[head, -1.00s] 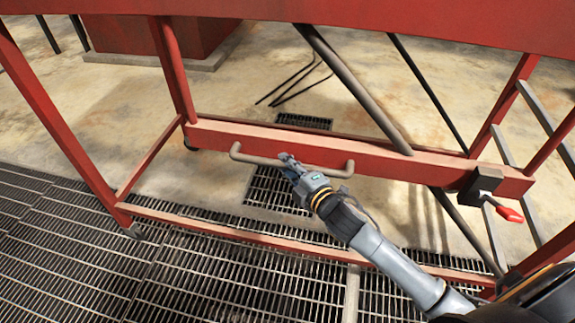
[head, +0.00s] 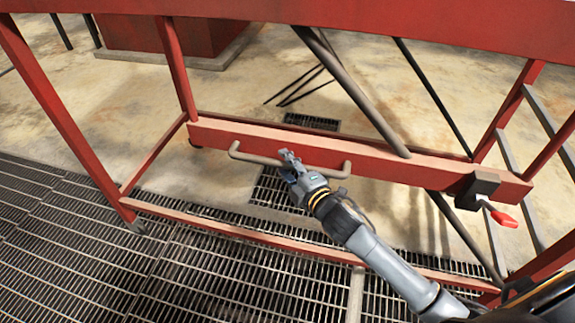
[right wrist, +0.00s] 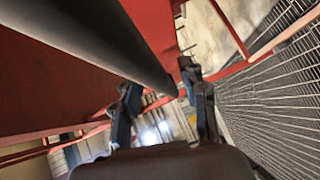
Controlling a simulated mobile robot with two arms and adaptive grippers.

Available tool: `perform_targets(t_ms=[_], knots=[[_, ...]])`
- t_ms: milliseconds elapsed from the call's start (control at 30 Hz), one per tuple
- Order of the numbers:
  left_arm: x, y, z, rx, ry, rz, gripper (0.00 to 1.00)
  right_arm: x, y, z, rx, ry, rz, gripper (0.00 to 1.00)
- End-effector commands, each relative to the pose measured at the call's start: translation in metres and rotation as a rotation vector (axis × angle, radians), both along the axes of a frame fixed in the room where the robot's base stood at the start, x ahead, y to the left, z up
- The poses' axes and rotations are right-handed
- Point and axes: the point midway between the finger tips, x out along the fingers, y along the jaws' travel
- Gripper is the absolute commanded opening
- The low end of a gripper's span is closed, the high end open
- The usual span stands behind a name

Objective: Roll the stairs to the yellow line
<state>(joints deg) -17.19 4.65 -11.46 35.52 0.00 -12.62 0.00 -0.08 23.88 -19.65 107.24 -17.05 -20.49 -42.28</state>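The stairs are a red metal frame with a pale-edged red lower beam (head: 400,168). A grey-brown bar handle (head: 248,157) is fixed along that beam. My right gripper (head: 287,158) is at the middle of the handle, its fingertips overlapping it in the head view. In the right wrist view my right gripper (right wrist: 165,105) has its two fingers apart, with a gap between them. I cannot tell whether the fingers touch the handle. My left gripper is not in view, and neither is the yellow line.
A dark block with a red lever (head: 503,219) sits at the beam's right end. Dark diagonal struts (head: 365,98) cross the frame. Floor grating (head: 70,260) lies in front, with bare concrete (head: 130,95) behind. A red machine base (head: 160,40) stands at the back left.

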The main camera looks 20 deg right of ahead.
Motion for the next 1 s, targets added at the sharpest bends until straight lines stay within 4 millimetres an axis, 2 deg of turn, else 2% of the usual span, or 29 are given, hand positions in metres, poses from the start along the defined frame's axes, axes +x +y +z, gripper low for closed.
perform_targets(t_ms=[233, 700, 833, 1000], knots=[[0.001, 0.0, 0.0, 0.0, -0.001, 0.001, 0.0, -0.01, -0.003, 0.0, -0.002, 0.003, -0.001, 0.43], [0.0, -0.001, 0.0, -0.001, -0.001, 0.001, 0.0, -0.094, -0.019, 0.012, 0.0, 0.004, 0.0, 0.43], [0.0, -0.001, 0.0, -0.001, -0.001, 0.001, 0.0, -0.108, -0.022, 0.014, 0.001, 0.001, 0.001, 0.43], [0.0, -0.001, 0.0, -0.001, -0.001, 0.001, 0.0, -0.116, -0.024, 0.016, 0.0, 0.0, 0.001, 0.43]])
